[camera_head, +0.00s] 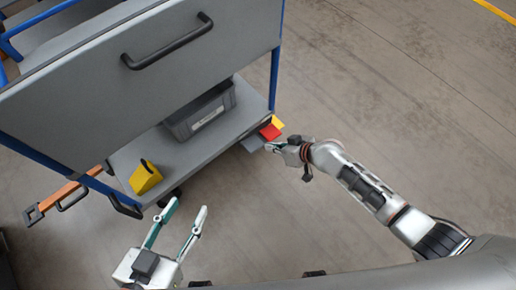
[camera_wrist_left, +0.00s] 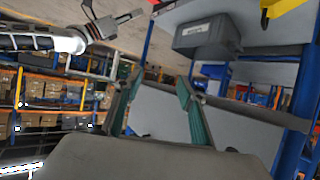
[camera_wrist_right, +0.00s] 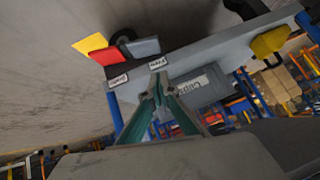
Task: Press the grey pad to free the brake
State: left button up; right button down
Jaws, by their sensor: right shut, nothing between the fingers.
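The grey pad (camera_head: 252,143) sticks out from the lower shelf edge of a cart, left of a red pad (camera_head: 269,132). In the right wrist view the grey pad (camera_wrist_right: 142,47) lies beside the red pad (camera_wrist_right: 105,56), above a white label. My right gripper (camera_head: 268,148) is shut and empty, its tips close to the grey pad; in the right wrist view the tips (camera_wrist_right: 157,76) appear just below the label. I cannot tell whether they touch anything. My left gripper (camera_head: 189,206) is open and empty in front of the cart, away from the pads.
A yellow pad (camera_head: 277,122) sits by the red one. The cart has a grey panel (camera_head: 90,90) with a black handle (camera_head: 168,48). Its lower shelf (camera_head: 190,153) bears a grey bin (camera_head: 203,110) and a yellow block (camera_head: 146,177). The floor at right is clear.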

notch_tip(320, 180, down, 4)
jog(key=w+a+b, duration=0.1)
jog(key=a+b, duration=0.1)
jog(key=b, duration=0.4)
send_near(248, 149)
jog(key=x, duration=0.4)
jog(key=shift+w+a+r, duration=0.1)
jog(key=shift+a, duration=0.15)
jog(key=shift+a+f+b, duration=0.15)
jog(key=shift+f+b, duration=0.2)
jog(key=shift+f, duration=0.25)
jog(key=shift+w+f, duration=0.1)
jog(key=shift+w, duration=0.1)
pick_arm(q)
jog(key=s+d+f+n+h, duration=0.1)
jog(key=s+d+n, duration=0.1)
jog(key=d+n, duration=0.5)
jog(key=shift+t, duration=0.4)
jog(key=shift+w+r, duration=0.1)
